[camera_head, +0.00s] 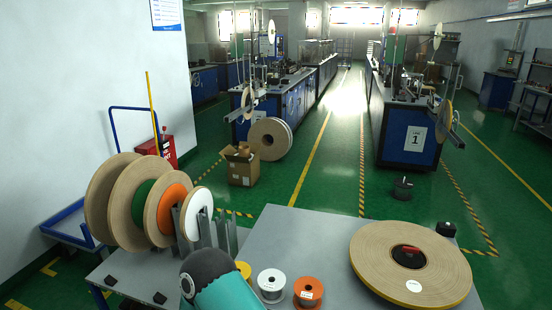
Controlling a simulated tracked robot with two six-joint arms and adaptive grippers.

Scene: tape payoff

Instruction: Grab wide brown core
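A wide brown reel (374,254) lies flat on the grey table at the right, with a dark centre and a small red part inside its hole. More brown-faced discs stand upright in a rack at the left: a plain brown disc (97,195), one with a green centre (124,215), one with an orange centre (155,210) and a smaller white one (196,214). I cannot tell which of these the task calls the wide brown core. Neither of my grippers is in view. A teal and dark rounded part at the bottom centre looks like one of my arm links.
Small spools, yellow (243,269), white (271,285) and orange (308,291), stand near the table's front. The grey table top (300,235) is clear behind them. A cardboard box (242,165) and large reels (270,139) are on the floor beyond, near blue machines.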

